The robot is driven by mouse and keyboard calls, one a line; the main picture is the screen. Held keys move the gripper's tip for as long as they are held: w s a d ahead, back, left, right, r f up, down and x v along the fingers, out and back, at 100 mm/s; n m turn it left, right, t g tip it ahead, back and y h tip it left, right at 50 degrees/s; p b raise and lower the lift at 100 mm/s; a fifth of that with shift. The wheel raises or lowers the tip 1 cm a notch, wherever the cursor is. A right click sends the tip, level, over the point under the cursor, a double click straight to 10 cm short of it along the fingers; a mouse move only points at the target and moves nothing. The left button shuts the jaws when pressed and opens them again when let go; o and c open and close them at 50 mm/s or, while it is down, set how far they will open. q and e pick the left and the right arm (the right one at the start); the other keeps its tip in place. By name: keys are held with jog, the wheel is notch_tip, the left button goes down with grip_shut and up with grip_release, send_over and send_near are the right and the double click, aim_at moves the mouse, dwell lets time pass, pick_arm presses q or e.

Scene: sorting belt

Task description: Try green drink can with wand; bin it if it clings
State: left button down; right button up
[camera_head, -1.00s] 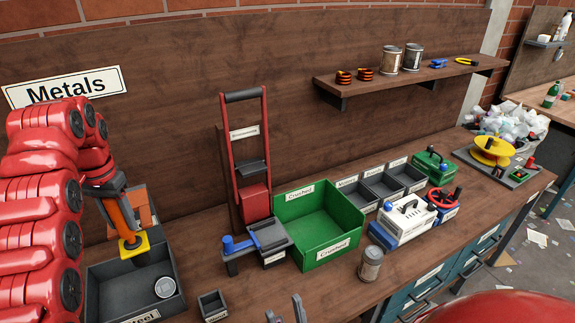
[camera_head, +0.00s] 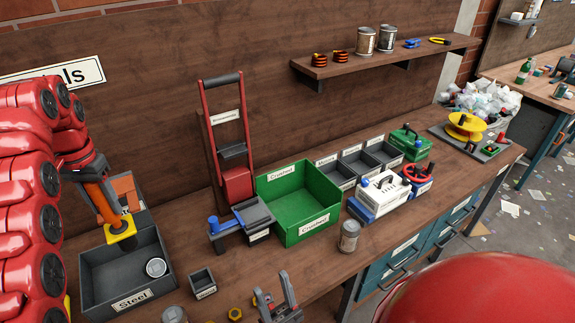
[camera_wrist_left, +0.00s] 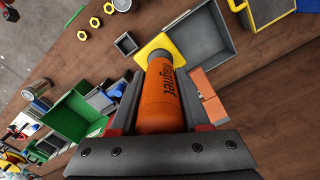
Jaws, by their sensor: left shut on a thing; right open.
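My left gripper (camera_head: 88,165) is shut on an orange magnet wand (camera_head: 102,202), also seen in the left wrist view (camera_wrist_left: 160,95). The wand's yellow end plate (camera_head: 120,236) points down over the grey Steel bin (camera_head: 88,285), with nothing visibly clinging to it. A silver can (camera_head: 156,267) lies in that bin. Another can (camera_head: 349,236), silvery-brown, stands on the bench in front of the green Crushed bin (camera_head: 318,215). A can top (camera_head: 174,314) shows at the bottom edge. I cannot make out a green drink can. My right gripper (camera_head: 277,298) is open and empty at the bench front.
A small grey box (camera_head: 203,283) and yellow nuts (camera_head: 235,314) lie near the front. Small grey trays (camera_head: 340,175) and a white-and-blue device (camera_head: 382,195) are to the right. The shelf (camera_head: 400,60) holds cans and coils.

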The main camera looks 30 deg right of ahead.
pick_arm(q)
jog(key=shift+r+p, duration=0.45)
jog(key=shift+r, duration=0.35)
jog(key=shift+w+f, duration=0.1)
jog(key=shift+f, duration=0.05)
dwell(0.7)
